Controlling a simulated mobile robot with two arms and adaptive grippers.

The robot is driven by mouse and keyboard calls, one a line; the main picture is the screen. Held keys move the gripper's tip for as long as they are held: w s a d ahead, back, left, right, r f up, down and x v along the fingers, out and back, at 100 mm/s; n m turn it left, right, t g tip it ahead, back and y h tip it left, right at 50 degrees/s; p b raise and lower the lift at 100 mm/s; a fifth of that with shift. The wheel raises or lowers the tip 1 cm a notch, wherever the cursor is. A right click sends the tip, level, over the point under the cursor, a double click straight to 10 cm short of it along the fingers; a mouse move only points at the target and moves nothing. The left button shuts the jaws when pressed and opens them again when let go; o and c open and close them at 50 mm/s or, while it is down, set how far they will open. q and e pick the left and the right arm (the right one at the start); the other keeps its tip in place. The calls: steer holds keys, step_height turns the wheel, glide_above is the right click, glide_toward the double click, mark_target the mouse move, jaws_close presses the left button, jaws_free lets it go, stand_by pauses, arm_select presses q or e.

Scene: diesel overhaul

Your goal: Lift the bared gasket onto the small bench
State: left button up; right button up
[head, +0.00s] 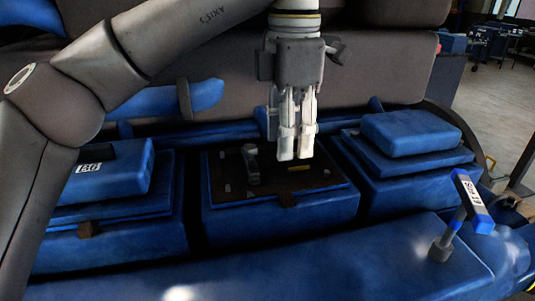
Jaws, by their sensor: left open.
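The bared gasket looks to be the thin dark brown sheet (275,184) lying flat on top of the middle blue block (280,218), between two covered blocks. A grey upright part and several small studs stand up from the sheet. My left gripper (296,156) points down above the right-hand part of the sheet. Its fingers look apart with nothing between them; whether the tips touch anything is hard to tell. I cannot make out which thing is the small bench. My right gripper is not in view.
Blue covers sit on the left block (120,172) and the right block (410,133). A tagged lever (455,220) stands up from the front blue casing (300,262). A large grey body runs behind the blocks. Open floor (500,95) lies at the far right.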

mark_target(286, 196)
arm_select(q)
steer(key=f, duration=0.3)
steer(key=shift+s+f, duration=0.25)
steer(key=shift+f, duration=0.55)
steer(key=shift+f+p, duration=0.25)
steer(key=shift+p, duration=0.05)
steer(key=shift+s+f+p, duration=0.25)
steer(key=shift+f+p, duration=0.55)
steer(key=shift+f, duration=0.35)
step_height(286, 196, down, 2)
steer(key=shift+f+p, duration=0.1)
steer(key=shift+p, duration=0.3)
steer(key=shift+f, duration=0.4)
steer(key=shift+c, duration=0.3)
jaws_close()
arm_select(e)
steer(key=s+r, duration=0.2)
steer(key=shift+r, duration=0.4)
